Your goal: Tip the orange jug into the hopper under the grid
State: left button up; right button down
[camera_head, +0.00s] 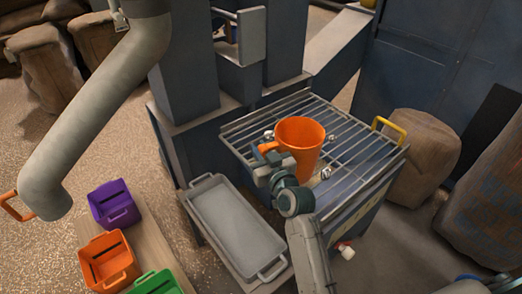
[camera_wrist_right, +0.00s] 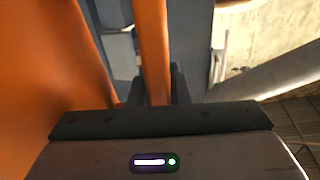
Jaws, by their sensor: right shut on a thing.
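The orange jug (camera_head: 301,143) is upright, with its open mouth facing up, above or on the metal grid (camera_head: 355,150); I cannot tell whether it touches the bars. My right gripper (camera_head: 268,168) is shut on its handle, at the jug's left side. In the right wrist view the handle (camera_wrist_right: 152,45) runs between the fingers (camera_wrist_right: 155,85), and the jug's orange wall (camera_wrist_right: 45,60) fills the left. The hopper lies under the grid; the jug and my arm hide part of it. The jug's contents cannot be seen. My left gripper is not in view.
Small shiny pieces (camera_head: 326,173) lie around the jug at the grid. A yellow handle (camera_head: 389,129) stands at the grid's right. A grey tray (camera_head: 236,228) is left of my arm. Purple (camera_head: 114,204), orange (camera_head: 107,261) and green bins stand lower left. A grey chute (camera_head: 95,105) hangs at left.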

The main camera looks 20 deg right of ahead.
notch_tip(320, 180, up, 4)
jog(key=p, duration=0.4)
